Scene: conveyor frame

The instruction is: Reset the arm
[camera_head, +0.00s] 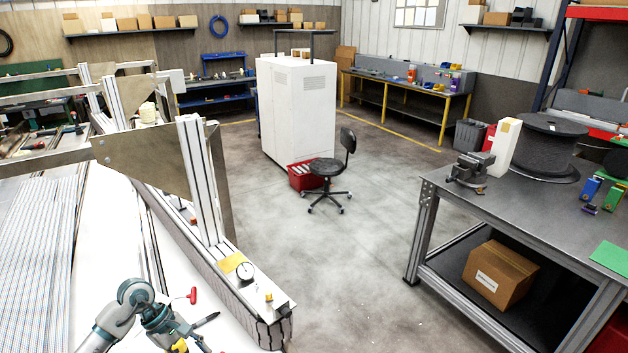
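My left arm comes in at the bottom left, its grey and teal joints bent above the white surface of the conveyor frame (115,215). Its far end, with my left gripper (203,332), is low and partly cut off by the bottom edge. Dark parts show there, but I cannot tell whether the fingers are open or shut. I see nothing clearly held. A red handle-like piece (192,295) is close beside the arm's end; I cannot tell if they touch. My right arm and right gripper are out of view.
The frame's metal side beam (222,285) runs just right of my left arm, with a black knob (245,272) and an upright post (198,180). A workbench (500,215) with a vise (468,170) and black spool (537,147) stands right.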

